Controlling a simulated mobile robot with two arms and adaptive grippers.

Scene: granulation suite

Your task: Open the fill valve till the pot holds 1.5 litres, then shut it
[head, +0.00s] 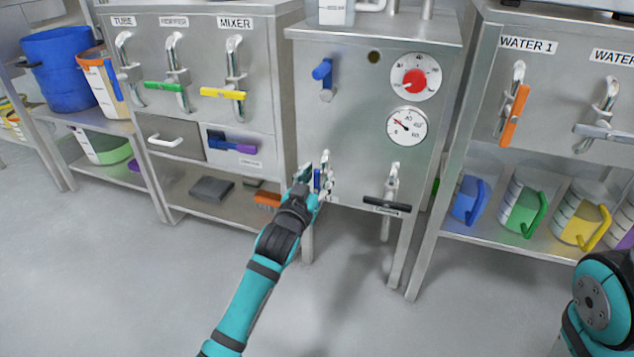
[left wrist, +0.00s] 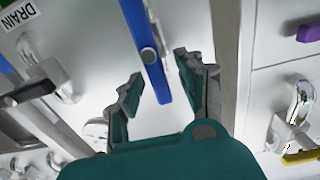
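A blue lever handle (head: 317,180) on a valve low on the left of the steel cabinet front (head: 350,120) is partly hidden by my left gripper (head: 312,178). In the left wrist view, the lever (left wrist: 150,55) hangs between the fingers of that gripper (left wrist: 158,85). The fingers are apart, with gaps seen on both sides of the lever. The valve's label is hidden, so I cannot tell whether it is the fill valve. A clear container (head: 337,12) on top of the cabinet is cut off; no level can be read. My right gripper is out of view.
A black-handled drain valve (head: 387,204) is right of my left gripper. Higher up are another blue handle (head: 322,71), a dial with a red centre (head: 415,78) and a gauge (head: 407,126). Jugs (head: 523,208) stand on the right shelf. The floor in front is clear.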

